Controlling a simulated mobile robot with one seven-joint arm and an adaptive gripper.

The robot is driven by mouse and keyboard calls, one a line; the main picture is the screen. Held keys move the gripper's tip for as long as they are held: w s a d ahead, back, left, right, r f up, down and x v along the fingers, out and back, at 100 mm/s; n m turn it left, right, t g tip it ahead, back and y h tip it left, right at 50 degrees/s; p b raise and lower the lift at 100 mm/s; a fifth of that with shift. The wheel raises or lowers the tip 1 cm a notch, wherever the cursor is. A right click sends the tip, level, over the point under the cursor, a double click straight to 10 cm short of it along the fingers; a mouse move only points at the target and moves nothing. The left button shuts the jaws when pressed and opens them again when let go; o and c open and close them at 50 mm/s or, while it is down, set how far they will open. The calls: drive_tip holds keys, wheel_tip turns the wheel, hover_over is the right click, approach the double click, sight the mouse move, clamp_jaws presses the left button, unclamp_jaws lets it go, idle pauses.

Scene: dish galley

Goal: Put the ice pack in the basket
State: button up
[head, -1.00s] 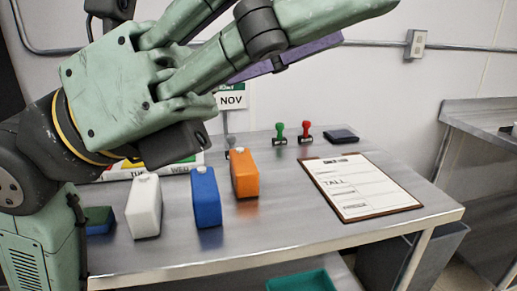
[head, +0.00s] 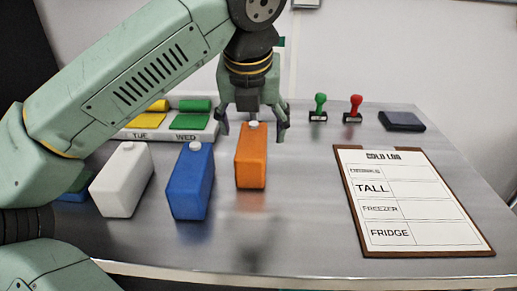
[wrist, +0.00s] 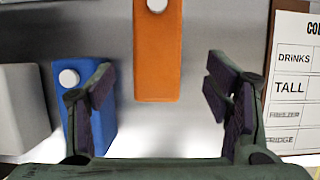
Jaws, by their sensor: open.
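Three upright block-shaped packs with round white caps stand on the steel table: a white one (head: 122,180), a blue one (head: 190,185) and an orange one (head: 250,160). The pictures do not show which is the ice pack. My gripper (head: 252,132) points down at the orange pack, open, a finger to each side of it in the head view; contact cannot be told. In the wrist view the orange pack (wrist: 158,50) lies between and beyond the open fingers (wrist: 162,95). The blue pack (wrist: 100,125) is partly behind the left finger. No basket shows now.
A clipboard (head: 410,205) headed "Cold log" lies at the right. Green (head: 319,108) and red (head: 354,108) stamps and a dark pad (head: 401,121) sit at the back. A day-labelled organiser (head: 165,120) is behind the packs. The front middle is clear.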

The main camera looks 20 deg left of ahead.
sight(252, 141)
drive_tip(key=x, duration=0.3)
drive_tip(key=shift+f, duration=0.1)
drive_tip(key=shift+p+x, duration=0.9)
drive_tip(key=shift+x, duration=1.8)
drive_tip(key=shift+w+a, duration=0.15)
drive_tip(key=shift+a, duration=0.05)
drive_tip(key=shift+c, duration=0.4)
clamp_jaws()
drive_tip(key=shift+r, duration=0.2)
